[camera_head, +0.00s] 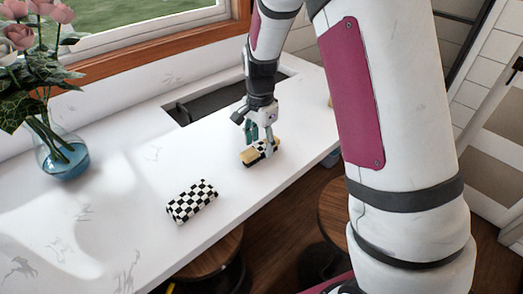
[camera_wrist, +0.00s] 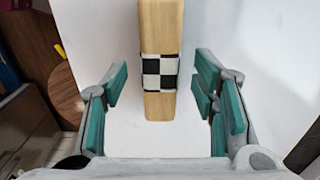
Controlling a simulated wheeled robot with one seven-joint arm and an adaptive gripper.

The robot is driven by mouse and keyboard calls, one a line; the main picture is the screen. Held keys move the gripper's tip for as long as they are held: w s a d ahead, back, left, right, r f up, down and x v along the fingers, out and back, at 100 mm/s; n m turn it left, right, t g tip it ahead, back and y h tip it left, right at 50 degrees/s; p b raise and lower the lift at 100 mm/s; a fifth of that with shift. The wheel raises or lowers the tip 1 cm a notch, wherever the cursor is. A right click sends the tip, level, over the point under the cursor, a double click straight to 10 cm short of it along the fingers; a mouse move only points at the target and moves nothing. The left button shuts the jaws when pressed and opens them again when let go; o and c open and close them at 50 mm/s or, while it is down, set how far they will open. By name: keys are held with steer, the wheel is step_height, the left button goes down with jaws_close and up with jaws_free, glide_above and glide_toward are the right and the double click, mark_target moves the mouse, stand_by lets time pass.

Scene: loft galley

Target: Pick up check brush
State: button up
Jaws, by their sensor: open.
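The check brush (camera_wrist: 160,25) is a pale wooden bar with a black-and-white checkered band around it. In the wrist view it lies lengthwise between my fingers, with a gap on each side. In the head view the brush (camera_head: 249,157) lies on the white counter, partly hidden by my gripper (camera_head: 257,143). My gripper points down over it with its teal-padded fingers apart, one on each side. It also shows open in the wrist view (camera_wrist: 159,95). Nothing is held.
A black-and-white checkered block (camera_head: 191,201) lies on the white counter (camera_head: 120,205), nearer the camera. A glass vase (camera_head: 63,160) with pink flowers stands at the left. A dark sink recess (camera_head: 205,103) lies behind the brush. Round wooden stools (camera_head: 212,258) stand below the counter's front edge.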

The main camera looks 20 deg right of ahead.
steer(key=shift+f, duration=0.9)
jaws_close()
steer(key=shift+r, duration=0.1)
steer(key=shift+r, duration=0.35)
steer(key=r, duration=0.2)
steer(key=shift+s+r+b, duration=0.35)
steer(key=shift+r+b, duration=0.05)
steer(key=s+a+r, duration=0.1)
steer(key=s+a, duration=0.1)
steer(key=s, duration=1.3)
steer(key=shift+r, duration=0.15)
steer(key=shift+s, duration=0.1)
